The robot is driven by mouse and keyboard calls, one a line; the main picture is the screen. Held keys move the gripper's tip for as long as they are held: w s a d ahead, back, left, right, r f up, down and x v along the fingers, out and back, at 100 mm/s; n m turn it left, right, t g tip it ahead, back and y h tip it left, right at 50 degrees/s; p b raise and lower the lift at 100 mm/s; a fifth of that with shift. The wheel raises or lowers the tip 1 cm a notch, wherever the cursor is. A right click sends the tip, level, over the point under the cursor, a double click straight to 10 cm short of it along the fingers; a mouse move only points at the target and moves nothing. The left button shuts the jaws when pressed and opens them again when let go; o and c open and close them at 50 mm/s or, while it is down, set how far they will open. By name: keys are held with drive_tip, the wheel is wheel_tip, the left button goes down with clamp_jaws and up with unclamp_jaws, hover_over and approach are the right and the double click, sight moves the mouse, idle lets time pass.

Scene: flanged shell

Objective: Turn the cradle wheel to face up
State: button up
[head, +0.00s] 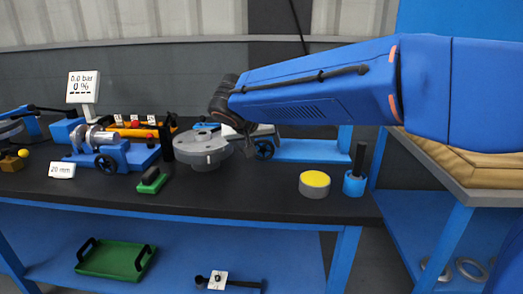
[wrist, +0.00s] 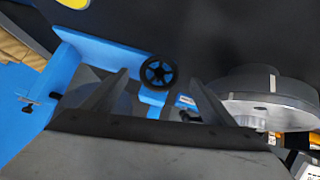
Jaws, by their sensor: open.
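The cradle wheel (head: 264,149) is a small black spoked handwheel on the front of the blue cradle (head: 310,150), at the back of the bench. In the wrist view the wheel (wrist: 158,72) appears between my fingertips, with the blue cradle frame (wrist: 95,45) around it. My gripper (head: 262,133) is open and empty in front of the cradle; its two fingers (wrist: 160,78) flank the wheel in the picture. I cannot tell how far the wheel is from them. My arm hides part of the cradle in the head view.
A grey flanged part (head: 203,150) stands close left of the wheel and shows at right in the wrist view (wrist: 262,85). A yellow-topped puck (head: 314,184) and a blue-based black post (head: 355,180) stand to the right. A green-based block (head: 152,181) lies left.

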drive_tip(key=v, duration=0.9)
drive_tip(key=shift+s+r, duration=0.3)
